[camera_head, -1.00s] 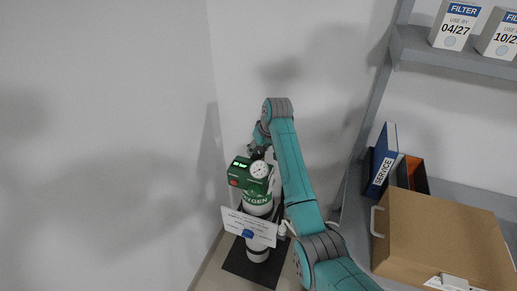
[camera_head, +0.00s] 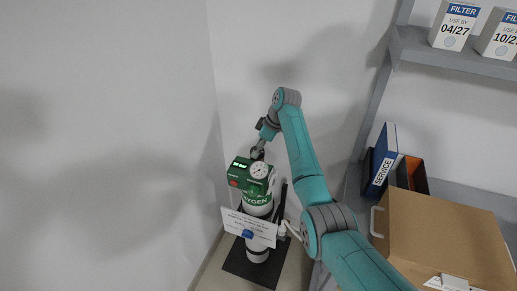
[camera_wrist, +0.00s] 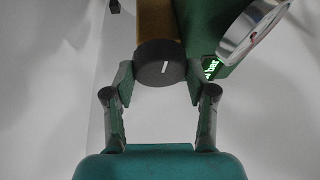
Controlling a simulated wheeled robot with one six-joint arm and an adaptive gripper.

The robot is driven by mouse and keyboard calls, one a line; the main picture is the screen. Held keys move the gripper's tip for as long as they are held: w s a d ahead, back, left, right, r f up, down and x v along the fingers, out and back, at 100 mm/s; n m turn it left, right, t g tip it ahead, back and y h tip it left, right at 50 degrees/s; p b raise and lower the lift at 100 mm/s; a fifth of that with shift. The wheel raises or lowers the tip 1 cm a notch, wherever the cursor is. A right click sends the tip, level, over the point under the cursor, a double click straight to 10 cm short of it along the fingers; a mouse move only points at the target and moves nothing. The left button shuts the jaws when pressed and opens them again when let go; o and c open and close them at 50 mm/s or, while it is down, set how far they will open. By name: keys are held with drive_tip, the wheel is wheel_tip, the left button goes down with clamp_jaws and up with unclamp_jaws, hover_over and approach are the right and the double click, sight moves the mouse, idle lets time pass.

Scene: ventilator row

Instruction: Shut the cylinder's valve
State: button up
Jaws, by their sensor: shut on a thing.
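The oxygen cylinder (camera_head: 257,206) stands upright in the corner, with a green head (camera_head: 241,178) and a round white gauge (camera_head: 260,170). In the wrist view the valve knob (camera_wrist: 160,66) is dark and round with a white mark that stands nearly upright. My gripper (camera_wrist: 159,80) has one finger on each side of the knob and is shut on it. In the head view my gripper (camera_head: 257,153) is at the top of the cylinder, and the knob is too small to make out there. The gauge (camera_wrist: 248,32) also shows at the upper right of the wrist view.
A white card (camera_head: 249,228) hangs on the cylinder's front. The cylinder stands on a dark mat (camera_head: 236,262) close to the walls. A grey shelf unit (camera_head: 440,54) with filter boxes, a blue service binder (camera_head: 381,160) and a cardboard box (camera_head: 440,238) is at the right.

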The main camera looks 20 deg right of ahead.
drive_tip(key=n+g, duration=0.1)
drive_tip(key=n, duration=0.1)
drive_tip(key=shift+n, duration=0.4)
drive_tip(key=shift+w+n+g, duration=0.1)
drive_tip(key=shift+n+g, duration=0.7)
drive_tip(key=shift+n, duration=1.2)
drive_tip(key=o, duration=1.2)
drive_tip(key=v, duration=1.2)
drive_tip(key=shift+w+d+f, duration=0.1)
drive_tip(key=shift+w+d, duration=0.05)
